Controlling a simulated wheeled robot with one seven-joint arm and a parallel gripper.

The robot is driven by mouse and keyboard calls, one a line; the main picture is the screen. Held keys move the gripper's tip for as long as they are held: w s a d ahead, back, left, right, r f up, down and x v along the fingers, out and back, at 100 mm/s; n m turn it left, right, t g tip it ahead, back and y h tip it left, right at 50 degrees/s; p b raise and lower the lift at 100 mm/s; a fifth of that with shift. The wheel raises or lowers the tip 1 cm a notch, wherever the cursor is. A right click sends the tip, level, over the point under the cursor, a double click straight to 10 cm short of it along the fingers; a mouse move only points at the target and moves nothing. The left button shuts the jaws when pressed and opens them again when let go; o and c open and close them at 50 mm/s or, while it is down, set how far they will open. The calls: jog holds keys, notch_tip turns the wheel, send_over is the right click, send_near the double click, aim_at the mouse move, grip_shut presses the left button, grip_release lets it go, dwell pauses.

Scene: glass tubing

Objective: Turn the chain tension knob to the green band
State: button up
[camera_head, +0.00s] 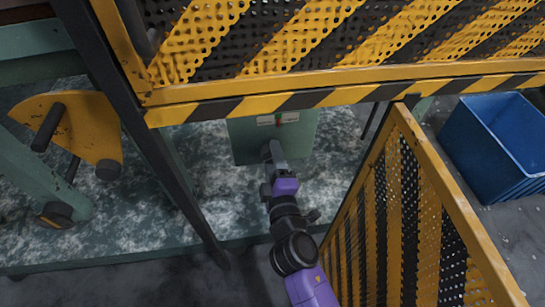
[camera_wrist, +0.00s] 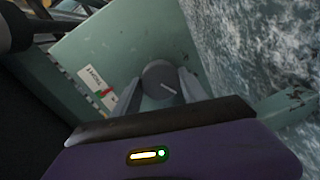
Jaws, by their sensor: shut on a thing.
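The chain tension knob (camera_wrist: 159,76) is a round dark grey knob with a short white pointer line, on a green panel (camera_wrist: 110,48) in the wrist view. The pointer slants toward the lower right there. My gripper (camera_wrist: 166,84) is shut on the knob, a finger on either side. A white label (camera_wrist: 91,77) with printing, a red patch and a green patch (camera_wrist: 112,97) lies left of the knob; its text is too small to read. In the head view, my gripper (camera_head: 270,152) reaches the green box (camera_head: 245,142), and hides the knob.
A yellow-and-black perforated guard (camera_head: 330,85) hangs above and in front of the box. A slanted yellow mesh panel (camera_head: 440,190) stands right of my arm, and a dark post (camera_head: 165,165) left. A blue crate (camera_head: 480,150) sits far right.

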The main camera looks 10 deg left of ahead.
jog(key=shift+f, duration=0.1)
jog(key=o, duration=1.4)
jog(key=shift+c, duration=0.2)
jog(key=v, duration=0.8)
